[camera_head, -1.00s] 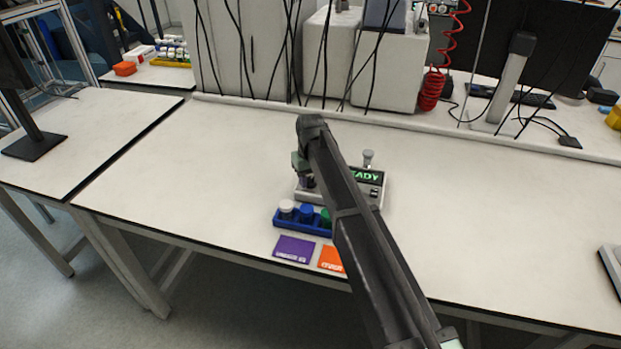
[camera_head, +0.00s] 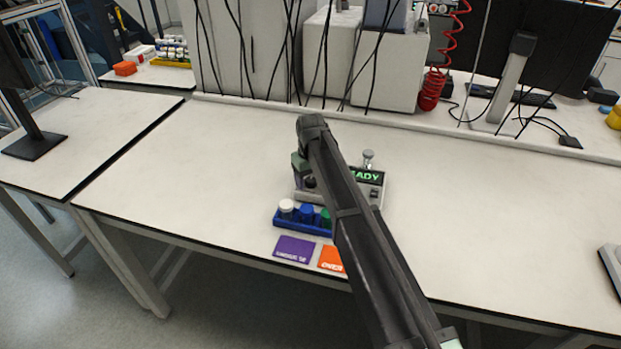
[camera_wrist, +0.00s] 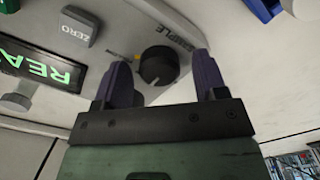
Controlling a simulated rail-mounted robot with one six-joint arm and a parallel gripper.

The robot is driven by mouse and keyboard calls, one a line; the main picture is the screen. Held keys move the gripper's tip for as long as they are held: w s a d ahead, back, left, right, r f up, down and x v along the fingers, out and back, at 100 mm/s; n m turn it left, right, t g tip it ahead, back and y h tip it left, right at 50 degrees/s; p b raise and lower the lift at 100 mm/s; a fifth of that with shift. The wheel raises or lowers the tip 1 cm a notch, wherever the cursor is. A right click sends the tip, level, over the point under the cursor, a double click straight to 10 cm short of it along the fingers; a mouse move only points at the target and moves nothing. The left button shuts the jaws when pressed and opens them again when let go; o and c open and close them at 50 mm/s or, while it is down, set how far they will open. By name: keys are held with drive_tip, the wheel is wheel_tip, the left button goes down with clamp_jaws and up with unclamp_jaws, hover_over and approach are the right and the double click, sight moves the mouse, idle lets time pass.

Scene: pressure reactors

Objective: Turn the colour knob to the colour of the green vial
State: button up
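The colour knob (camera_wrist: 158,66) is round and black with a pale pointer mark, on the light device (camera_wrist: 200,20) beside the word SAMPLE. My gripper (camera_wrist: 160,60) is open, one dark purple finger on each side of the knob. A gap shows left of the knob; whether the right finger touches it I cannot tell. In the head view my gripper (camera_head: 304,176) is over the left part of the device (camera_head: 368,195), mostly hidden by my arm. The green vial (camera_head: 326,216) stands in the blue rack (camera_head: 290,226), partly covered by my arm.
The rack also holds a white-capped vial (camera_head: 287,206) and a blue vial (camera_head: 306,212). A purple card (camera_head: 295,249) and an orange card (camera_head: 331,259) lie in front. The device's display (camera_head: 368,176) shows green letters; a grey ZERO button (camera_wrist: 82,25) is nearby. The table's left side is clear.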

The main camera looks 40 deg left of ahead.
sight(311, 179)
drive_tip(key=shift+r, duration=0.1)
wheel_tip(311, 179, up, 10)
drive_tip(key=p, duration=1)
drive_tip(key=shift+r+p, duration=0.25)
drive_tip(key=shift+p, duration=0.15)
drive_tip(key=s+d+m, duration=0.3)
drive_tip(key=d+m, duration=0.1)
drive_tip(key=d, duration=1.7)
drive_tip(key=s+d+m, duration=0.3)
drive_tip(key=d+m, duration=0.2)
drive_tip(key=d, duration=1.6)
drive_tip(key=s+d+m, duration=0.4)
drive_tip(key=d, duration=1.7)
drive_tip(key=shift+d, duration=0.3)
drive_tip(key=shift+w, duration=0.15)
drive_tip(key=shift+c, duration=0.5)
